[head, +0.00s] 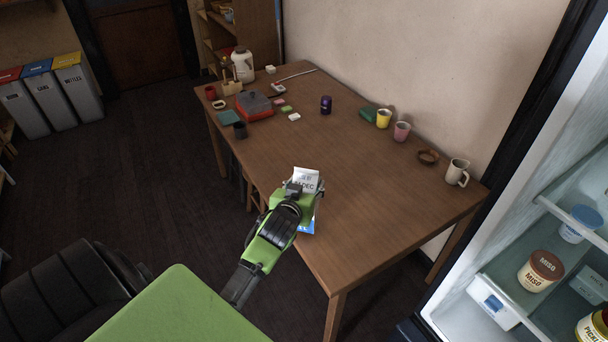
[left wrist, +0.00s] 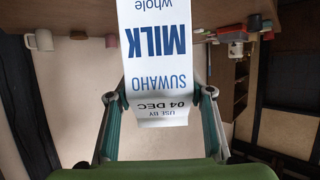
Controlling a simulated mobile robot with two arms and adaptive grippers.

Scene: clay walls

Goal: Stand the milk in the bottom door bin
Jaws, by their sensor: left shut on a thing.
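The milk (head: 307,177) is a white carton with blue print, held over the front edge of the wooden table in the head view. It also shows in the left wrist view (left wrist: 155,48), upside down in that picture, with "MILK", "SUWAHO" and "USE BY 04 DEC" readable. My left gripper (head: 299,195) is shut on the carton, with a finger on each side of it in the left wrist view (left wrist: 159,95). An open fridge (head: 470,280) stands at the right edge of the head view. I cannot make out the bottom door bin. My right gripper is not in view.
The table (head: 350,220) has a bare front half. The fridge holds a miso jar (head: 540,270), a blue-lidded tub (head: 580,223) and a pickle jar (head: 593,327).

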